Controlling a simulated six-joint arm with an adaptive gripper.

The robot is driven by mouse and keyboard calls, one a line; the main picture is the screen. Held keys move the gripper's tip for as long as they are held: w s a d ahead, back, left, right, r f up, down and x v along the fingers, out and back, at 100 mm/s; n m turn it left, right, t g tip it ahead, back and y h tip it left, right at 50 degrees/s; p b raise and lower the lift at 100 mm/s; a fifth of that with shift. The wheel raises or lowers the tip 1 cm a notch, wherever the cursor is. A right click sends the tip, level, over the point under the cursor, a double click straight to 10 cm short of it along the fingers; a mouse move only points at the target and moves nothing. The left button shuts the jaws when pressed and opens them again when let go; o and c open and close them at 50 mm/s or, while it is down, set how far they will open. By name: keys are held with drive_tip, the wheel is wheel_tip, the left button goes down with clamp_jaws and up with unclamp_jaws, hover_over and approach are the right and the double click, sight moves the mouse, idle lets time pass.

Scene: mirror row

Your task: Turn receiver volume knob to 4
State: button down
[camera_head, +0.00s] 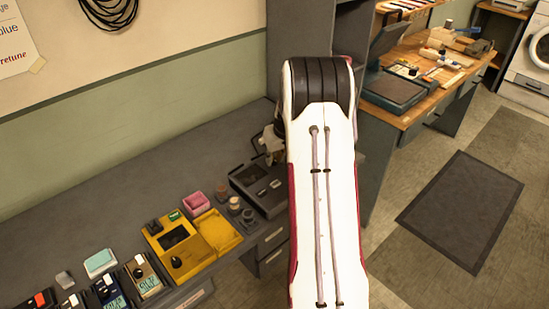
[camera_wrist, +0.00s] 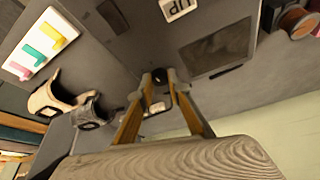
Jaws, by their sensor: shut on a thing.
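The receiver appears to be the dark grey unit (camera_head: 252,190) at the back of the bench in the head view, left of my arm. The wrist view shows its grey face (camera_wrist: 130,50) and dark window (camera_wrist: 215,50) close up. My gripper (camera_wrist: 160,88) is shut on a small dark knob (camera_wrist: 158,74) on this face, one finger on each side. In the head view my gripper (camera_head: 271,145) shows only in part beside my white arm. The knob is hidden there, and its setting cannot be read in either view.
Small round containers (camera_head: 234,203), a pink box (camera_head: 194,203) and a yellow unit (camera_head: 175,252) stand left of the receiver. In the wrist view, a card with coloured shapes (camera_wrist: 62,28) and two rounded objects (camera_wrist: 47,98) (camera_wrist: 92,109) lie left.

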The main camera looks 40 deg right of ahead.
idle(0.4)
drive_tip(key=c, duration=1.9)
unclamp_jaws()
drive_tip(key=shift+r, duration=0.1)
drive_tip(key=v, duration=1.1)
drive_tip(key=shift+s+r, duration=0.3)
drive_tip(key=shift+r, duration=0.05)
